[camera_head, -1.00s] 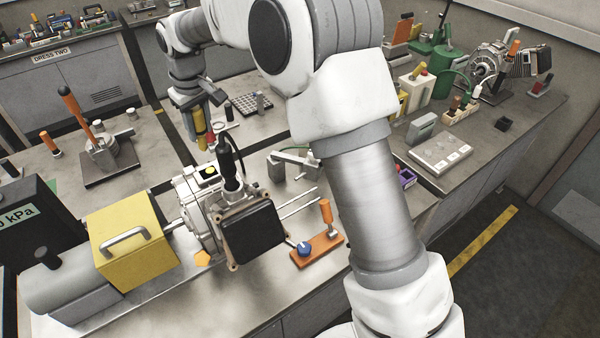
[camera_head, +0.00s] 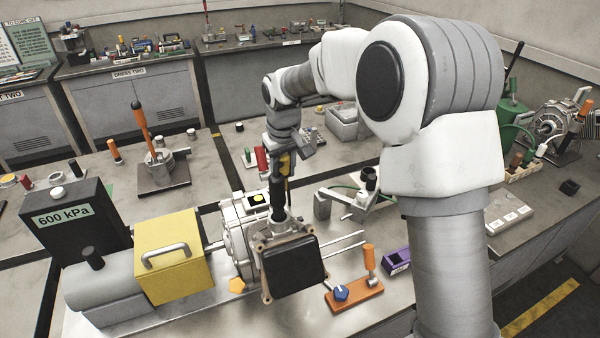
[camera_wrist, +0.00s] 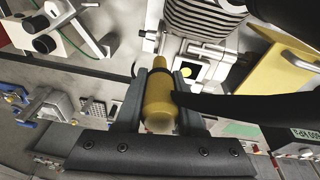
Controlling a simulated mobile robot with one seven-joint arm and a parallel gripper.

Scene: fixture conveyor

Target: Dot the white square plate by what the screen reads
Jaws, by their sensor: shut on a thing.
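My gripper (camera_wrist: 160,100) is shut on a yellow marker (camera_wrist: 158,100). The marker also shows in the head view, below my wrist (camera_head: 285,162). The white square plate (camera_head: 249,196) is on top of the grey finned machine. It carries a yellow round spot on a dark patch, and it shows beyond the marker in the wrist view (camera_wrist: 197,73). The marker is above the machine; its tip and exact gap to the plate cannot be told. The screen (camera_head: 62,215) on the dark box at the left reads 600 kPa.
A black upright fitting (camera_head: 277,195) and dark square block (camera_head: 292,265) stand close to the plate. A yellow box (camera_head: 172,262) is left, and an orange stand (camera_head: 355,295) with a blue knob is right.

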